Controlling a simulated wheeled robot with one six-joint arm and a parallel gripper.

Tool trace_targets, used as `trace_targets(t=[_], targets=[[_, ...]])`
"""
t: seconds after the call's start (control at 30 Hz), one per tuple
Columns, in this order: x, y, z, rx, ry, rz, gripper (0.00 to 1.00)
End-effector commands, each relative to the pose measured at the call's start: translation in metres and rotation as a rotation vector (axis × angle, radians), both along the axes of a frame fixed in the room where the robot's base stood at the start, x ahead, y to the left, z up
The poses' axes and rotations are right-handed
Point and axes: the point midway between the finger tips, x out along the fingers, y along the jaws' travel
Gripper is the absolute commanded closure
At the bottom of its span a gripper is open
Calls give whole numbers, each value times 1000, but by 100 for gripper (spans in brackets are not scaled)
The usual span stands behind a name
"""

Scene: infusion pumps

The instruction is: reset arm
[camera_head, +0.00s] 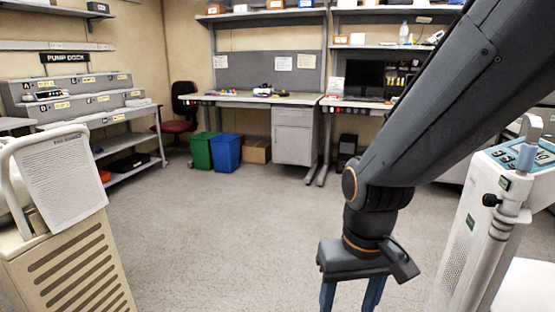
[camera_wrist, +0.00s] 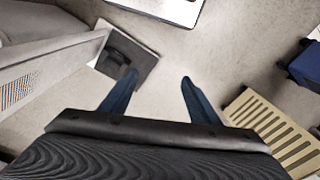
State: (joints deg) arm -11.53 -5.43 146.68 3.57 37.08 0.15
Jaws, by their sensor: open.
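My gripper (camera_head: 346,297) hangs at the end of my dark grey arm in the right half of the head view, pointing down. Its blue fingers are cut off by the lower edge there. In the wrist view my gripper (camera_wrist: 158,82) shows two blue fingers spread apart with only bare floor between them. It is open and holds nothing.
A beige vented unit (camera_head: 75,265) with a paper sheet stands at the left, a white pump device (camera_head: 480,225) at the right. The pump dock shelf (camera_head: 85,115) is at the back left. Green (camera_head: 203,150) and blue (camera_head: 227,152) bins stand by the workbench (camera_head: 250,100). The middle floor is clear.

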Motion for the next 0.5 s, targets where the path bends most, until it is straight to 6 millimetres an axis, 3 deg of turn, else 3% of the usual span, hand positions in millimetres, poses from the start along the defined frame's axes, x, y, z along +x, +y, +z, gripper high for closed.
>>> trace_targets(t=[0.03, 0.2, 0.5], targets=[[-4, -9, 18, -5, 5, -22, 44], [-10, -34, 48, -19, 12, -80, 44], [-19, -65, 79, -34, 24, -149, 44]])
